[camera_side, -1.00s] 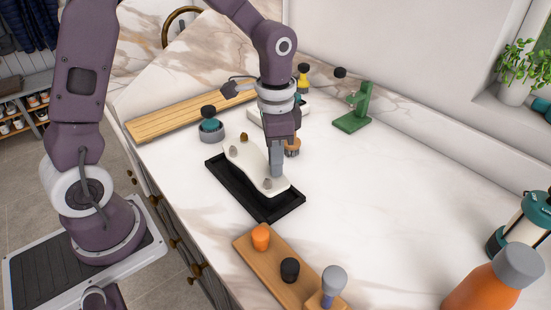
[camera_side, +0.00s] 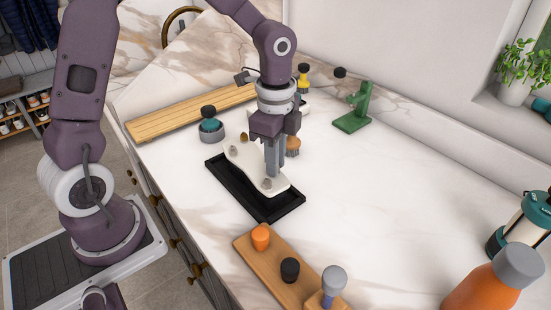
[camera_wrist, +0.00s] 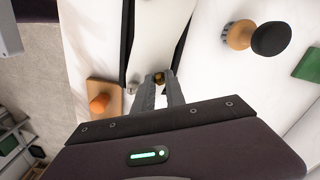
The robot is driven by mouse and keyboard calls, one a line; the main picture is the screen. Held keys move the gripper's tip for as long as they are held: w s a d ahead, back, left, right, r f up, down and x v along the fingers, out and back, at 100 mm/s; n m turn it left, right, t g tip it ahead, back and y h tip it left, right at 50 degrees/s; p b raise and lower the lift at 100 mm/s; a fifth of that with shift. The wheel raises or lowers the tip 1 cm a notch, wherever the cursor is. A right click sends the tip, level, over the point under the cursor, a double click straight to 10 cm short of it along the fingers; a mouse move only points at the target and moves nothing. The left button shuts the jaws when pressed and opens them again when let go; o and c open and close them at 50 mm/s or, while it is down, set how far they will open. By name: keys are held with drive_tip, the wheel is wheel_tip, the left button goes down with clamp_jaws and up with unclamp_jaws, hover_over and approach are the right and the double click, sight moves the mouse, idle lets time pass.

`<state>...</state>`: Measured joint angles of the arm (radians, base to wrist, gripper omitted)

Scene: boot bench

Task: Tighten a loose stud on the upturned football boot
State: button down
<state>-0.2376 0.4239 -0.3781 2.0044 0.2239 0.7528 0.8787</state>
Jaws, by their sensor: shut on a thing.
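The upturned boot (camera_side: 245,163) shows as a white sole lying in a black tray (camera_side: 268,213). A brown stud (camera_side: 244,138) and a grey stud (camera_side: 234,151) stand at its far end, and another grey stud (camera_side: 267,183) at its near end. My gripper (camera_side: 272,173) points down at the near part of the sole. In the wrist view its fingertips (camera_wrist: 160,78) are shut on a brass-coloured stud (camera_wrist: 158,77). A grey stud (camera_wrist: 132,88) stands just left of them. The fingers hide the held stud in the side view.
A wooden rack (camera_side: 274,268) with orange, black and grey-topped pieces stands near the front. A brush (camera_side: 293,146) is close behind my gripper. A green stand (camera_side: 354,108), a slatted board (camera_side: 185,113) and a teal-topped pot (camera_side: 210,127) stand farther back.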

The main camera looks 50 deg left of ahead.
idle(0.4)
drive_tip(key=c, duration=1.4)
unclamp_jaws()
drive_tip(key=shift+o, duration=0.2)
wheel_tip(320, 180, up, 6)
drive_tip(key=shift+r, duration=0.6)
